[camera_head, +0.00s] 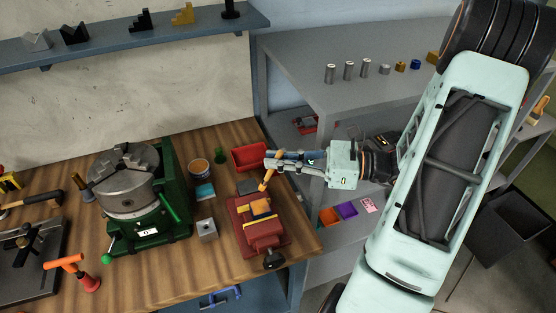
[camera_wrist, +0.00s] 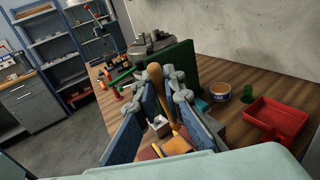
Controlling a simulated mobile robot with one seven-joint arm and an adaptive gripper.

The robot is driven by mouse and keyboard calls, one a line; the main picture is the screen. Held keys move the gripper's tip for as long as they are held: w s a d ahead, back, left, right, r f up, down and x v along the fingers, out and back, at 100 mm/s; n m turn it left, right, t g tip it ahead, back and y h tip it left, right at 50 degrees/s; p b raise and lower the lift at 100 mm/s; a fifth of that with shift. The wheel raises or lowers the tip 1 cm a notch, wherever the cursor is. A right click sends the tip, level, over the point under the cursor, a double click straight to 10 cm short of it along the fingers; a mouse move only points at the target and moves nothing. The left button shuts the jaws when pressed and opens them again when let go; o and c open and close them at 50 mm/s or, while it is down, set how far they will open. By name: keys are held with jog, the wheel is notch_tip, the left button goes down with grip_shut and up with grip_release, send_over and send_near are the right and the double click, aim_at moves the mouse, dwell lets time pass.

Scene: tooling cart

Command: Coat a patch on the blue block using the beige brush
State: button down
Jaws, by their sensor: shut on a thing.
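My gripper (camera_head: 271,163) is shut on the beige brush (camera_head: 265,182), whose end points down over the red vise (camera_head: 245,217). In the wrist view the brush handle (camera_wrist: 155,78) rises between the fingers. A dark blue block (camera_head: 262,216) with an orange patch (camera_head: 259,206) on top sits in the vise jaws. The brush tip is just above or at the patch; I cannot tell whether it touches. In the wrist view the fingers partly hide the orange area (camera_wrist: 176,145). A small teal block (camera_head: 205,191) lies on the bench to the left.
A red tray (camera_head: 249,157), an orange-brown tub (camera_head: 199,168) and a green piece (camera_head: 220,156) stand behind the vise. A green machine with a grey chuck (camera_head: 129,180) stands left. A grey metal block (camera_head: 207,230) lies beside the vise. Grey shelves (camera_head: 350,95) are at right.

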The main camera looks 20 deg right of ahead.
jog(key=shift+r+p, duration=0.85)
jog(key=shift+r, duration=0.5)
jog(key=shift+f, duration=0.1)
